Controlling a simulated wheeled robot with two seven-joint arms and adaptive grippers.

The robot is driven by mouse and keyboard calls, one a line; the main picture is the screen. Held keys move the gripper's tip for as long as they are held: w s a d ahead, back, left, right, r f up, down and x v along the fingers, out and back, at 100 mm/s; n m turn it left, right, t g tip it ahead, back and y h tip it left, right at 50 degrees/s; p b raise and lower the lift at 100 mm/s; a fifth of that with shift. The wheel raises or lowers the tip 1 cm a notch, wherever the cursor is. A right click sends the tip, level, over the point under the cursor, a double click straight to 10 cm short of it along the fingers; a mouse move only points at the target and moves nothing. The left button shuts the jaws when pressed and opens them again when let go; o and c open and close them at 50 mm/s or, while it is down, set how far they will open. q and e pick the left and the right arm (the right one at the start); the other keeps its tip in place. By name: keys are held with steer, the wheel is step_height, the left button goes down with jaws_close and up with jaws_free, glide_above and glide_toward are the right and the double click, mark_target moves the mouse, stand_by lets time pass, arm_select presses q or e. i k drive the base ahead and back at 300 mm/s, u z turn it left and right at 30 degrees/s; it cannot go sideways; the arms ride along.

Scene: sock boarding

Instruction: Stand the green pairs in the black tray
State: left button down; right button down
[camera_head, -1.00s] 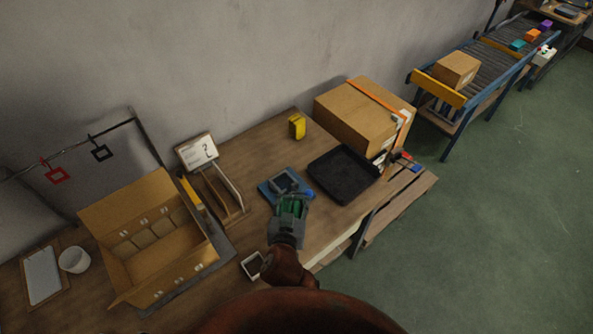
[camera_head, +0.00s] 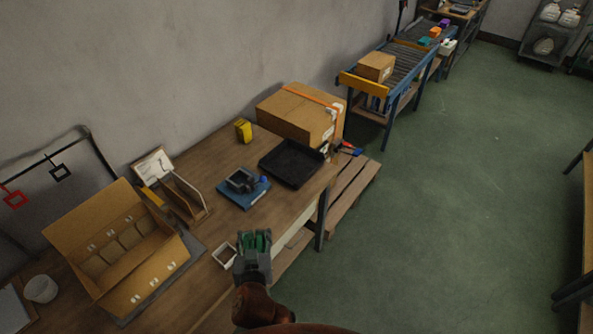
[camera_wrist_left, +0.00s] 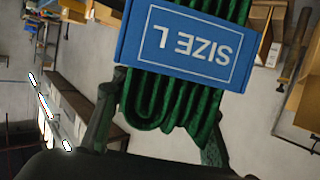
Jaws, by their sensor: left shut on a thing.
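My left gripper (camera_head: 254,250) is shut on a green sock pair (camera_head: 262,239), near the front edge of the table. In the left wrist view the green pair (camera_wrist_left: 170,105) is folded in ribbed loops, with a blue band (camera_wrist_left: 190,42) marked "SIZE L" around it; the fingers hold it from both sides. The black tray (camera_head: 291,164) lies flat on the table, farther back and to the right of the gripper. It looks empty. My right gripper does not show.
A blue device (camera_head: 243,194) with a grey box on top stands left of the tray. A large carton (camera_head: 295,114) and a yellow object (camera_head: 243,130) are behind it. An open carton (camera_head: 125,255) stands at left, a small white container (camera_head: 223,256) near the front edge.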

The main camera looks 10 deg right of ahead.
mark_target(287, 163)
steer(key=z, duration=0.75)
steer(key=i, duration=1.65)
steer(key=u, duration=0.55)
